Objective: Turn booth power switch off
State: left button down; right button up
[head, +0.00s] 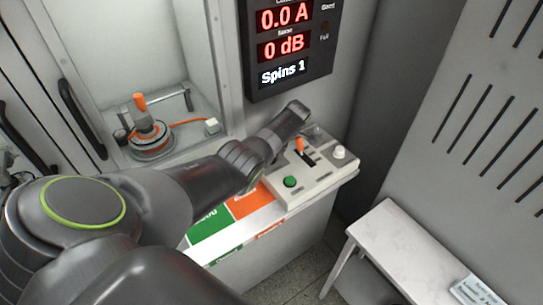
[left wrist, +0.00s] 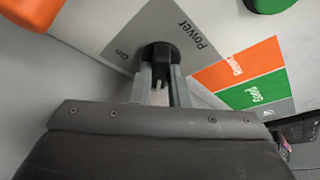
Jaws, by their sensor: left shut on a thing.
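In the left wrist view the power switch is a black rotary knob (left wrist: 160,52) on a grey plate (left wrist: 187,30) marked "Power", with "On" printed to its left. My left gripper (left wrist: 158,80) is shut on this knob, with one finger on each side. In the head view my left arm reaches from the left to the control panel (head: 325,178). The arm hides the power switch and the gripper fingers there. My right gripper is not in view.
A display (head: 285,48) reads 0.0 A, 0 dB, Spins 1. The hub motor (head: 151,138) sits in the booth. A white table (head: 405,235) stands at right.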

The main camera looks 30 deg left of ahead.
pick_arm(q)
jog(key=shift+n, duration=0.5)
jog(key=c, duration=1.4)
grip_release()
jog(key=shift+w+d+r, duration=0.15)
jog(key=shift+r, duration=0.3)
jog(key=v, duration=1.6)
jog(key=shift+w+r, duration=0.25)
jog(key=shift+f, duration=0.1)
